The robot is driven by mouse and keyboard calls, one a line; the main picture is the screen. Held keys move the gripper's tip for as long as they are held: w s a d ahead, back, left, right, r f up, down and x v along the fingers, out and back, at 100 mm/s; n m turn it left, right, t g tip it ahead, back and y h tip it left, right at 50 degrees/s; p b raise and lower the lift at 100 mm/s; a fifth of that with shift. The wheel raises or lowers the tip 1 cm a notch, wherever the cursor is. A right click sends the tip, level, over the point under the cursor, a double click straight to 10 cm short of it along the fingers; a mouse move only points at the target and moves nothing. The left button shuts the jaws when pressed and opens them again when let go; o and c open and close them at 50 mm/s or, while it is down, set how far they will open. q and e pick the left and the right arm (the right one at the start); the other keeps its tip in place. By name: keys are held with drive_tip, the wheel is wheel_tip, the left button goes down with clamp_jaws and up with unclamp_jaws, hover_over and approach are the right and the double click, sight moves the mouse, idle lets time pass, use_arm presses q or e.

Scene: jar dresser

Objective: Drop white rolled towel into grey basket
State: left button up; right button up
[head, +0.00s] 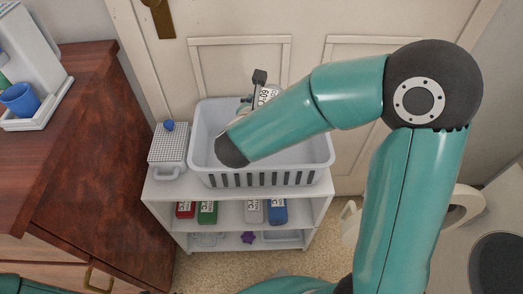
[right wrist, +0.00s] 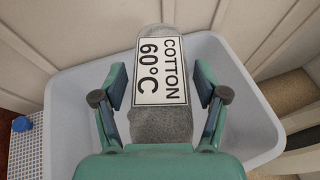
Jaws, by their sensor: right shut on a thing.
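A rolled towel (right wrist: 165,75) is light grey in the right wrist view and has a white label reading "COTTON 60°C". My right gripper (right wrist: 160,92) is shut on it, with one finger on each side. In the head view part of the towel (head: 268,95) shows behind my right forearm, above the back of the basket. The light grey basket (head: 321,150) stands on top of a white shelf unit; my forearm hides much of its inside. In the right wrist view the basket (right wrist: 70,115) lies below the towel. My left gripper is out of view.
The shelf unit (head: 237,191) holds red (head: 186,209), green (head: 207,212), whitish (head: 253,211) and blue (head: 277,211) labelled rolls. A small perforated container (head: 168,147) stands left of the basket. A wooden dresser (head: 85,165) is at left, a panelled door (head: 215,55) behind.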

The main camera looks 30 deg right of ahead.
drive_tip(key=shift+f+b, duration=0.3)
drive_tip(key=shift+f, duration=0.45)
drive_tip(key=o, duration=1.3)
drive_tip(key=v, duration=1.2)
